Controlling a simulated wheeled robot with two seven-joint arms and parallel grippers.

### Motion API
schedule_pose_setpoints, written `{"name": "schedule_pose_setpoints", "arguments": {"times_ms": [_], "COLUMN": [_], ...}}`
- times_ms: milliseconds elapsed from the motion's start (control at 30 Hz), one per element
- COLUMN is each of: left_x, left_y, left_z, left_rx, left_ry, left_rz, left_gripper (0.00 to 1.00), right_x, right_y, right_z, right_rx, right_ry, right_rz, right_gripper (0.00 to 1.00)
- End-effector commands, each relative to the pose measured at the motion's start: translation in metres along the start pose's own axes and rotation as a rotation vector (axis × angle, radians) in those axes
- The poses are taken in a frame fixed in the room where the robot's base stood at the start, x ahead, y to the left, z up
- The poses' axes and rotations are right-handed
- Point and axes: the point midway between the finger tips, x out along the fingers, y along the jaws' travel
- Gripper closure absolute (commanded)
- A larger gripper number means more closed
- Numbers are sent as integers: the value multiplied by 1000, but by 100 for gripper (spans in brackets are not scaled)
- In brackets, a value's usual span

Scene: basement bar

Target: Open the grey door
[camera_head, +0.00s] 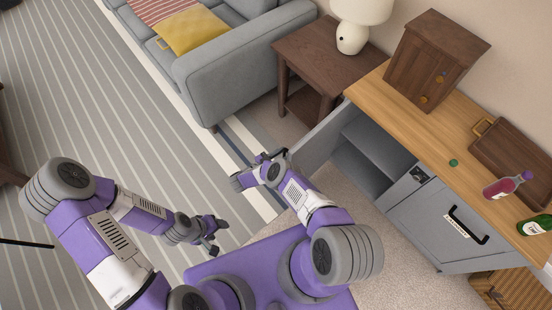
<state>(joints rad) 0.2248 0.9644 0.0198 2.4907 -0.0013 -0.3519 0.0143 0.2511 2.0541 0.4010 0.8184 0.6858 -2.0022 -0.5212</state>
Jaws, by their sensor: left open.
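The grey cabinet has a grey door (318,142) that stands swung open at its left side, showing the shelf and dark inside (368,155). My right gripper (268,158) is at the free outer edge of this open door. Dark parts show at its tip, and I cannot tell whether it touches the door or its handle. My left gripper (212,238) is open and empty, low over the floor, left of my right arm and away from the cabinet.
The wooden counter top (395,95) holds a small wooden cabinet (432,62), a brown tray (512,150), a pink bottle (505,186) and a green bottle (535,225). A side table (325,50) with a lamp and a grey sofa (235,70) stand behind the door.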

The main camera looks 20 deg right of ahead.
Motion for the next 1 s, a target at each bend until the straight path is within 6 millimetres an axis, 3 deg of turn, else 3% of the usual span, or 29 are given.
{"name": "schedule_pose_setpoints", "arguments": {"times_ms": [200, 433, 1000], "left_x": [5, 10, 10], "left_y": [-2, -4, -4], "left_z": [0, 0, 0], "left_rx": [0, 0, 0], "left_ry": [0, 0, 0], "left_rz": [0, 0, 0], "left_gripper": [43, 43, 43], "right_x": [-32, -56, -61], "right_y": [-2, -1, 0], "right_z": [0, 0, -1], "right_rx": [1, 1, 1], "right_ry": [3, 3, 3], "right_rz": [-7, -2, 2], "right_gripper": [65, 65, 65]}}
